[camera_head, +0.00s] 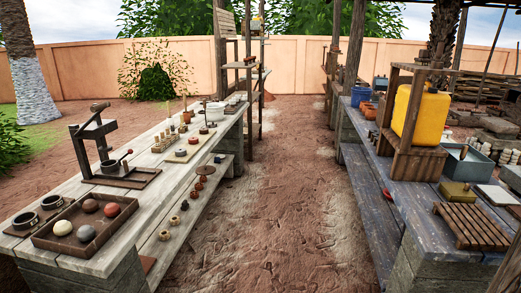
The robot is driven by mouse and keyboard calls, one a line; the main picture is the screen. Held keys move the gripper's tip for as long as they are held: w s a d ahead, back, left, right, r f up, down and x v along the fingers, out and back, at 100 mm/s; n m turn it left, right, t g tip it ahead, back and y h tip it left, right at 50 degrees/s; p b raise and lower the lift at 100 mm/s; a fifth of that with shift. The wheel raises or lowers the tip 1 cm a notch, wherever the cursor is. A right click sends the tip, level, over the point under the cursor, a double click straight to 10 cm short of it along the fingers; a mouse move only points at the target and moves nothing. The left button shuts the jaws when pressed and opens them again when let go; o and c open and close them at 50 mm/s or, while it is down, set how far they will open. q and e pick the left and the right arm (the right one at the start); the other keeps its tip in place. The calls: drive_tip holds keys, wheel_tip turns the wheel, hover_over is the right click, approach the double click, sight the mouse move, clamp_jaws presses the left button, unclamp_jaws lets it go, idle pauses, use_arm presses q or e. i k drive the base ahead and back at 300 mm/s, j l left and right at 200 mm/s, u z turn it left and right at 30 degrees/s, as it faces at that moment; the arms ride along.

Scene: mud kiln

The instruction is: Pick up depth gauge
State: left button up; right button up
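I cannot single out a depth gauge in the head view. Many small items (185,141) stand in rows on the long wooden table at the left (128,243). They are too small to tell apart. Neither of my grippers is in view.
A tray (55,244) with several coloured balls and a dark lever press (112,167) stand on the left table. A yellow jerrycan (425,113) in a wooden frame, a slatted rack (470,226) and a grey bin (468,165) are on the right bench (415,205). The dirt aisle (275,215) between is clear.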

sight(182, 125)
drive_tip(key=i, duration=4.95)
drive_tip(key=i+u, duration=0.1)
drive_tip(key=i, duration=0.4)
drive_tip(key=i+l+u, duration=0.1)
drive_tip(key=i, duration=0.35)
drive_tip(key=i+l+u, duration=0.1)
drive_tip(key=i, duration=0.4)
drive_tip(key=i+l+u, duration=0.15)
drive_tip(key=i, duration=0.3)
drive_tip(key=i+u, duration=0.1)
drive_tip(key=u, duration=2.5)
